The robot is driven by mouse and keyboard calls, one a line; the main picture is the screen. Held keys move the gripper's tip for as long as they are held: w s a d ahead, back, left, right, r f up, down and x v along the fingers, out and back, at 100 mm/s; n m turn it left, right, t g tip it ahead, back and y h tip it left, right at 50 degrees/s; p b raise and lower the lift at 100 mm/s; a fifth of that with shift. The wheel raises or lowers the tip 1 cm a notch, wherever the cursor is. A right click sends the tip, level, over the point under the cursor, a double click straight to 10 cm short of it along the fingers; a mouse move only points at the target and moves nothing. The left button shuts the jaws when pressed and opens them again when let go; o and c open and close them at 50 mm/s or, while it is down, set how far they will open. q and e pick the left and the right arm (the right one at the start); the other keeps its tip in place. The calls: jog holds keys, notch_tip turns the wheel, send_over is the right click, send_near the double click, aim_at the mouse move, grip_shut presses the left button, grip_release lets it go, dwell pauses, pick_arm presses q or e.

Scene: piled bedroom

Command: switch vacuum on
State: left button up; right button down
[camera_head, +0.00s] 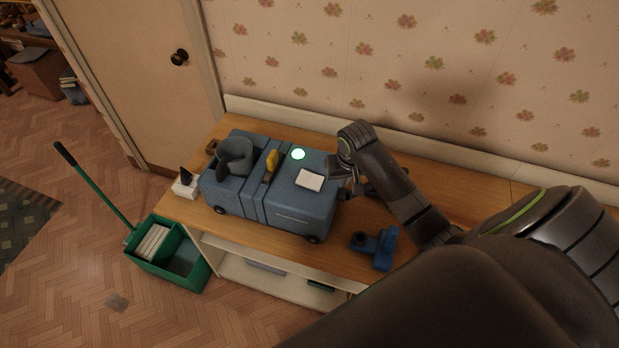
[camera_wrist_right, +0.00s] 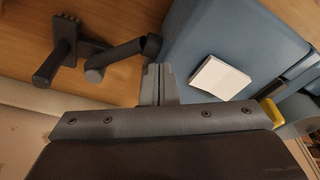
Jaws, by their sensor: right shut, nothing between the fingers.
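The vacuum (camera_head: 308,208) is a blue boxy machine with small wheels on the wooden bench top. A round green light (camera_head: 298,154) glows on its top. A yellow handle-like part (camera_head: 272,160) and a grey cup-shaped part (camera_head: 235,156) are on it too. A white rectangular piece (camera_head: 310,180) lies on its top and shows in the right wrist view (camera_wrist_right: 220,77). My right gripper (camera_head: 345,184) is shut and empty at the vacuum's right end; its fingers show in the right wrist view (camera_wrist_right: 158,82). I cannot tell whether they touch it. My left gripper is not in view.
A blue tool-like object (camera_head: 376,248) lies on the bench (camera_head: 345,265) to the vacuum's right. Dark grey fittings (camera_wrist_right: 98,55) lie near my right gripper. A small white item (camera_head: 186,187) is at the left edge. A green bin (camera_head: 165,270) stands on the floor. The wall is behind.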

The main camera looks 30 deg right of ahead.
notch_tip(320, 180, up, 8)
dwell(0.6)
jog(key=shift+f, duration=0.15)
